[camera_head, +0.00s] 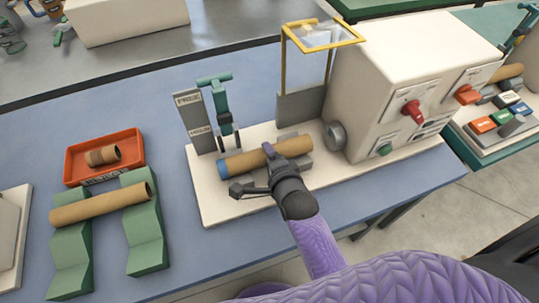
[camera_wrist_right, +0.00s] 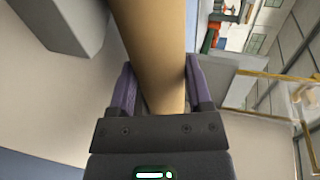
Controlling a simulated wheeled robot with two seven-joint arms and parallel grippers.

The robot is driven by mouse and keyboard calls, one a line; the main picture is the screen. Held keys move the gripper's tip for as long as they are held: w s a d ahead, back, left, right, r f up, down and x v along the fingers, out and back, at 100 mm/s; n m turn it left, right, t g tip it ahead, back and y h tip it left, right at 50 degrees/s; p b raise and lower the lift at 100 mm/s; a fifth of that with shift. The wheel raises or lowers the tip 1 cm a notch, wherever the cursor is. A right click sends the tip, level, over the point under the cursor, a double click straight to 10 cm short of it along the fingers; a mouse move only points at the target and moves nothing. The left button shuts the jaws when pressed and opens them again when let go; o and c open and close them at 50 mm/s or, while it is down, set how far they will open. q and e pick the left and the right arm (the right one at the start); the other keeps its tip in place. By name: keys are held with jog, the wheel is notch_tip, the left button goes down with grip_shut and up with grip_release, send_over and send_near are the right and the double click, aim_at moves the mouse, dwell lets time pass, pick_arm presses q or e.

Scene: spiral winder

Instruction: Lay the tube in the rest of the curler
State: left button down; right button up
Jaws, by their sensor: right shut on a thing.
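My right gripper (camera_head: 270,158) is shut on a brown cardboard tube (camera_head: 240,162) with a blue left end. In the right wrist view the tube (camera_wrist_right: 152,40) runs between the two purple fingers (camera_wrist_right: 161,88). The tube lies roughly level over the cream base of the curler (camera_head: 225,207), its right end toward the round grey head (camera_head: 336,136). A grey block, seemingly the rest (camera_head: 302,166), shows beside and under the tube's right part. I cannot tell whether the tube touches it; the arm and tube hide part of it. My left gripper is not in view.
A green toggle clamp (camera_head: 222,105) stands behind the tube's left end, and a yellow-framed guard (camera_head: 322,36) rises behind its right end. Another tube (camera_head: 100,204) lies across green stands (camera_head: 146,245) at left. A red reject tray (camera_head: 72,165) holds a short tube piece.

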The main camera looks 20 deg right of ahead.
jog(key=o, duration=1.3)
jog(key=shift+s, duration=0.1)
jog(key=p+v, duration=0.3)
jog(key=v, duration=0.6)
jog(key=shift+r+p, duration=0.15)
jog(key=shift+p, duration=0.15)
jog(key=shift+s+d+r, duration=0.1)
jog(key=shift+s, duration=0.25)
notch_tip(320, 180, up, 7)
jog(key=p, duration=0.8)
